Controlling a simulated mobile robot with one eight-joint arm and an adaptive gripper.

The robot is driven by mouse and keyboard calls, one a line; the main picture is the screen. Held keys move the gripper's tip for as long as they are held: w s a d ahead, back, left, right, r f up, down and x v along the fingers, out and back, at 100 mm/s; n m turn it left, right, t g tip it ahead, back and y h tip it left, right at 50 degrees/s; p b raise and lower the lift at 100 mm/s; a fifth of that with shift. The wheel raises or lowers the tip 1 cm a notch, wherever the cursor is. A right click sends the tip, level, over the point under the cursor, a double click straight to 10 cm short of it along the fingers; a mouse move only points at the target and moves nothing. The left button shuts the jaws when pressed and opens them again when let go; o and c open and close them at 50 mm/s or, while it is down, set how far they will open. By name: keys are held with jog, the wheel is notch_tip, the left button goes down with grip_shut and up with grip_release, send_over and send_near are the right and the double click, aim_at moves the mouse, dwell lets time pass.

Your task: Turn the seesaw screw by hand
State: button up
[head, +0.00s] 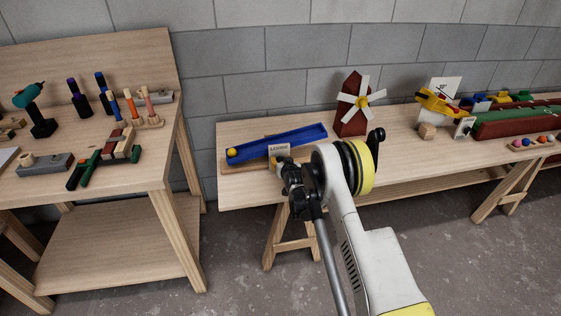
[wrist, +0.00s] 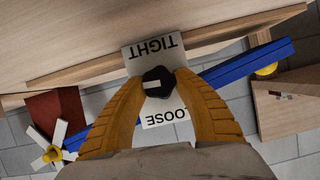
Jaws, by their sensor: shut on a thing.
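The seesaw is a long blue trough (head: 295,139) on a wooden base, sloping down to the left in the head view, with a yellow ball (head: 232,152) at its lower left end. The wrist view shows it upside down, with the trough (wrist: 225,72) and ball (wrist: 266,70). The screw is a black knob (wrist: 158,88) with a white mark, in front of a pale card (wrist: 150,51) reading TIGHT and LOOSE. My gripper (wrist: 158,80) has its two orange fingers shut on the knob, one on each side. In the head view my gripper (head: 284,166) hides the knob.
The seesaw stands on a long wooden bench (head: 240,193). A red windmill (head: 350,122) stands behind my arm. A yellow toy (head: 440,104) and red-green troughs (head: 510,120) are farther right. A separate workbench (head: 110,200) with tools is on the left, across a gap.

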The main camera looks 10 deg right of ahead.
dwell(0.3)
jog(key=n+h, duration=0.2)
jog(key=n, duration=0.1)
jog(key=shift+a, duration=0.15)
jog(key=n+h, duration=0.2)
jog(key=n, duration=0.2)
jog(key=shift+f+t+h, duration=0.1)
jog(key=shift+t+h, duration=0.3)
jog(key=shift+n, duration=0.3)
jog(key=o, duration=1.2)
jog(key=shift+c, duration=0.2)
jog(key=v, duration=1.2)
